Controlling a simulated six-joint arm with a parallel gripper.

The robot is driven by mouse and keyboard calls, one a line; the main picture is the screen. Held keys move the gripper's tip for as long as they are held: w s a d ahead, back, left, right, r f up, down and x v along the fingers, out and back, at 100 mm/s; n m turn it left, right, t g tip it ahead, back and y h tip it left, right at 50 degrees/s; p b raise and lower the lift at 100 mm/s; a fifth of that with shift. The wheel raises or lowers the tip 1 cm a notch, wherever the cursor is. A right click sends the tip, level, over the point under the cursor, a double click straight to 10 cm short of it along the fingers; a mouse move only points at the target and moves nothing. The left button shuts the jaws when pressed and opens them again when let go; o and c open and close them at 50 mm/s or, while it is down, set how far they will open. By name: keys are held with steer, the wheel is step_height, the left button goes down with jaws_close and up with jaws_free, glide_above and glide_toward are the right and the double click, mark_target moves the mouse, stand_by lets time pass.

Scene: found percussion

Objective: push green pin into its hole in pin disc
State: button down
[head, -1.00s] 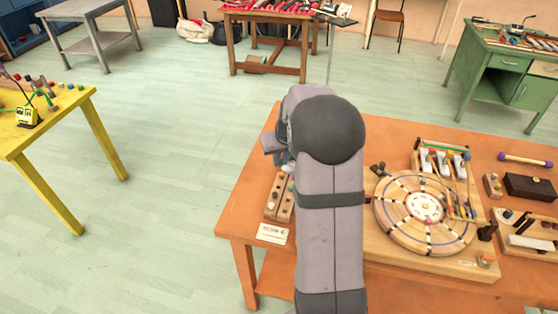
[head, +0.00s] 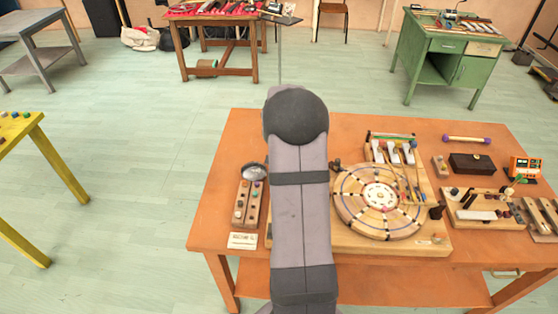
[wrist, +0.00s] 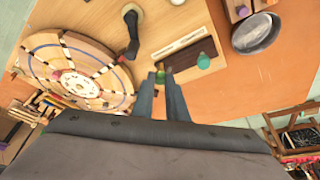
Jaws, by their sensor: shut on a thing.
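The round wooden pin disc (head: 350,221) lies on the board on the orange table, with dark and light pegs along its lines. It also shows at the left of the wrist view (wrist: 112,88). In the wrist view my gripper (wrist: 159,74) is shut on the small green pin (wrist: 160,77), of which only a bit shows between the fingertips. They are beside the disc, apart from it, on the side towards the white and dark strips. In the head view my arm hides the gripper and the pin. I cannot tell the green pin's hole.
A pin rack (head: 241,214) and a round metal dish (head: 253,171) are left of my arm. A dark upright post (wrist: 131,32) and a teal knob (wrist: 203,62) on a dark strip stand near the gripper. Levers (head: 393,154) stand behind the disc.

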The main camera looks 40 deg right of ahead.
steer(key=s+d+r+m+g+y+p, duration=0.2)
steer(key=s+d+m+g+p, duration=0.1)
steer(key=s+d+m, duration=0.6)
steer(key=s+m, duration=0.3)
steer(key=s, duration=0.1)
steer(key=shift+s+d+r+g+p, duration=0.15)
steer(key=shift+d+r+g+p, duration=0.2)
steer(key=shift+d+g+p, duration=0.05)
steer(key=shift+f+b, duration=0.1)
steer(key=shift+b, duration=0.2)
steer(key=shift+f+b, duration=2.45)
steer(key=shift+f, duration=0.35)
steer(key=shift+f+b, duration=1.55)
steer(key=c, duration=1.7)
jaws_free()
steer(key=shift+o, duration=0.2)
